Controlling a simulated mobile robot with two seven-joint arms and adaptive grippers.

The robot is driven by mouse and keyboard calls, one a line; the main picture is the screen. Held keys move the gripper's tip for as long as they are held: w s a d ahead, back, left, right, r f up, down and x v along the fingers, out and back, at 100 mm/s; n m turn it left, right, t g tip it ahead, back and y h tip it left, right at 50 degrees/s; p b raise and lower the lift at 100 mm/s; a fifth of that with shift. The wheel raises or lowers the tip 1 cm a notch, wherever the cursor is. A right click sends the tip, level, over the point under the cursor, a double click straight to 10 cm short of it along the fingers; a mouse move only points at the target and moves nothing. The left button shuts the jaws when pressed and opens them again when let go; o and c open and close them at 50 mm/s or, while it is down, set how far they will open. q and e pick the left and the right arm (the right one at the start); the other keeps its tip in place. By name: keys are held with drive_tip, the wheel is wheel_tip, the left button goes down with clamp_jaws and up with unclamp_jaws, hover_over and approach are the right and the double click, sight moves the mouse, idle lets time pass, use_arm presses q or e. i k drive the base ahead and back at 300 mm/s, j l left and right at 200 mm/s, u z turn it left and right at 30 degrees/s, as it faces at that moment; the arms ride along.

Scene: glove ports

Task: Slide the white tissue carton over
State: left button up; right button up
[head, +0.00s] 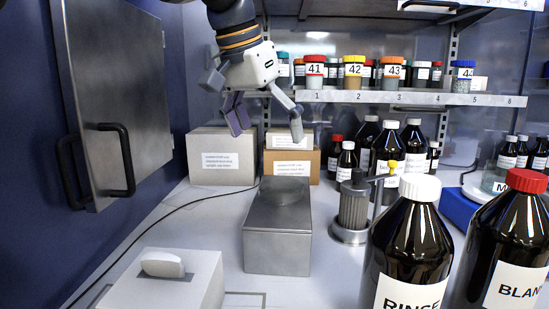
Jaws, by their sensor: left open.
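The white tissue carton (205,283) stands at the lower left of the head view, with a pale tissue tuft (162,263) on its top. Its front is cut off by the lower picture edge. Part of a thin grey outline (252,293) shows on the worktop just right of the carton. My left gripper (266,128) hangs from the top, open and empty, its fingers spread. It is well beyond the carton, in front of the cardboard boxes at the back, and touches nothing that I can see. My right gripper is out of view.
A grey metal box (278,252) stands right of the carton. Large dark bottles (411,240) crowd the right front. A shelf (400,97) holds numbered jars. A black cable (150,235) crosses the free worktop behind the carton.

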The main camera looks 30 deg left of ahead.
sight(158, 277)
drive_tip(key=k, duration=1.5)
